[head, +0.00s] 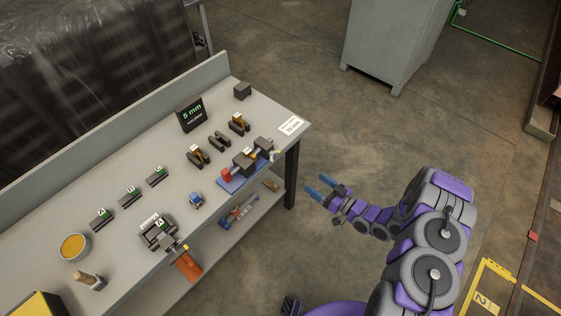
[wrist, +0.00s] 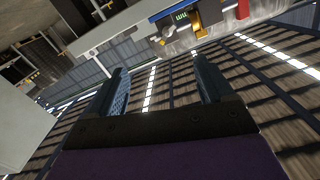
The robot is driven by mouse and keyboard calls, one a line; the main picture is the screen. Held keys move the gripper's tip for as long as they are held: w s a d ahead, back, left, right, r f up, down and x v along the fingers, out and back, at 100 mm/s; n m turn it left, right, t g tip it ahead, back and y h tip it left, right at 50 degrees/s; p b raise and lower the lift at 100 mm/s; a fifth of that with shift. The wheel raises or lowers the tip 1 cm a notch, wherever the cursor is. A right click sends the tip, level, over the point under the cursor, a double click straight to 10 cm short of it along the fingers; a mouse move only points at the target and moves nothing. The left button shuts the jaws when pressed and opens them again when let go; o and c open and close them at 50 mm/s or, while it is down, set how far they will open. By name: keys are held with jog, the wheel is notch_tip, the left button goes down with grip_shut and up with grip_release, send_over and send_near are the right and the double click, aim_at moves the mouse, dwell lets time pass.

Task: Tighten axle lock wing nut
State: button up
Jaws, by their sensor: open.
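A fixture (head: 245,166) with a blue base, grey blocks and a red end piece (head: 227,174) sits near the bench's right end. A small pale part (head: 274,155) is at its right end; I cannot tell whether it is the axle lock wing nut. My gripper (head: 315,184) is open and empty, right of the bench and apart from the fixture. In the wrist view the two blue fingers (wrist: 160,68) stand wide apart with nothing between them. Red, blue and brass-coloured parts (wrist: 185,22) show beyond them at the top.
The grey bench (head: 120,245) holds several small clamps, a black "5 mm" sign (head: 191,114), a bowl (head: 74,246) and a white card (head: 291,125). A lower shelf (head: 215,245) holds tools. The floor between bench and cabinet (head: 392,45) is clear.

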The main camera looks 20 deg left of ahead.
jog(key=n, duration=0.4)
jog(key=n+b, duration=0.5)
jog(key=b, duration=0.1)
send_near(274, 155)
jog(key=x, duration=0.8)
jog(key=shift+w+f, duration=0.2)
jog(key=shift+f, duration=0.2)
jog(key=c, duration=1)
